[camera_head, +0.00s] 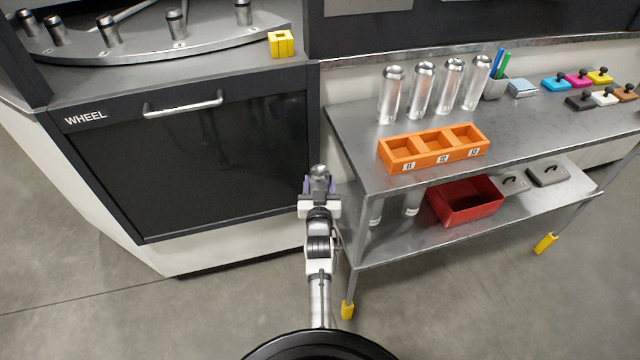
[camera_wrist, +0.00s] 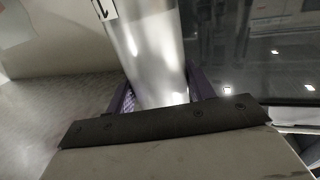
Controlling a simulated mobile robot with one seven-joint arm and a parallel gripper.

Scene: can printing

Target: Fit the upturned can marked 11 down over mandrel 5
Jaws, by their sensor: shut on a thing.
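My gripper (camera_head: 319,187) is shut on a silver can (camera_head: 320,171), in front of the gap between the wheel cabinet and the table. In the wrist view the can (camera_wrist: 152,45) stands between the purple finger pads of my gripper (camera_wrist: 162,92). A white label (camera_wrist: 104,8) with dark print is cut off by the picture edge, so its number cannot be read. The wheel (camera_head: 150,52) at the top left carries several upright metal mandrels, such as one near its middle (camera_head: 108,32). Their number plates are too small to read, so I cannot tell which is 5.
A yellow block (camera_head: 282,44) sits at the wheel cabinet's right edge. On the table (camera_head: 355,135) stand several silver cans (camera_head: 421,92) and an orange three-compartment tray (camera_head: 434,158). A red bin (camera_head: 465,203) is on the lower shelf. Floor is free at the lower left.

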